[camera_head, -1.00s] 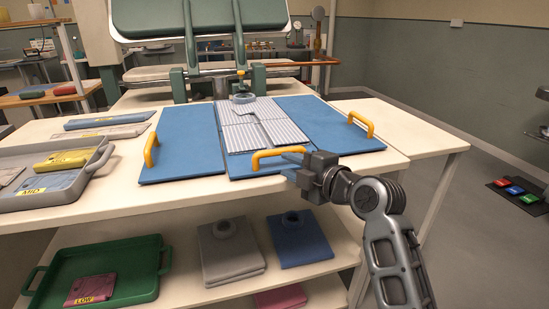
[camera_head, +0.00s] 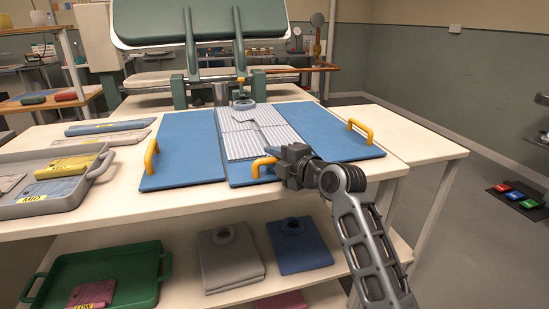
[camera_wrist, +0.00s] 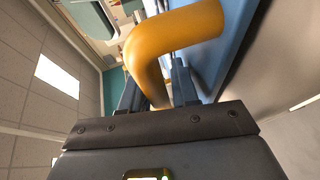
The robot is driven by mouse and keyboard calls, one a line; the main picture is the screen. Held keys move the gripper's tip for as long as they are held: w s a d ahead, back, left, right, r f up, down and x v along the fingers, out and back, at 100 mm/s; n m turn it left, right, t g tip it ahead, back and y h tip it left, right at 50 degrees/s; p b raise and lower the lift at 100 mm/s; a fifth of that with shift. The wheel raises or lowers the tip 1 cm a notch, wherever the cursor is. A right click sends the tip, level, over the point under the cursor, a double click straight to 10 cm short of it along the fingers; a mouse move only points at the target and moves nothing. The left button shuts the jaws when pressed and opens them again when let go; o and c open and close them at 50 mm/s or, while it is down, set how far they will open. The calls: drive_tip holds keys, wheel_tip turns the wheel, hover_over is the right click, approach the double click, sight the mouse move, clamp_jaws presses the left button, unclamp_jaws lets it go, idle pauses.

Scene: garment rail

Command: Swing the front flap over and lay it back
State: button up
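The blue folding board lies on the white table. Its front flap (camera_head: 240,175) lies flat at the near middle, with a yellow handle (camera_head: 258,165) on its near edge. A striped grey-white shirt (camera_head: 238,146) lies folded on the middle of the board, its collar (camera_head: 243,104) at the far end. My gripper (camera_head: 273,164) is at the right part of this handle and hides some of it. In the wrist view the yellow handle (camera_wrist: 172,35) runs between my two fingers (camera_wrist: 158,90). The fingers look apart around it; contact is hard to tell.
The left panel (camera_head: 180,150) and right panel (camera_head: 320,130) lie flat, each with a yellow handle. A grey tray (camera_head: 40,208) stands at the left. A green press (camera_head: 205,25) stands behind. Below are a green tray (camera_head: 135,290) and folded garments. Table is clear at right.

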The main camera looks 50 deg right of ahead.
drive_tip(key=shift+c, duration=0.3)
clamp_jaws()
drive_tip(key=shift+r, duration=0.1)
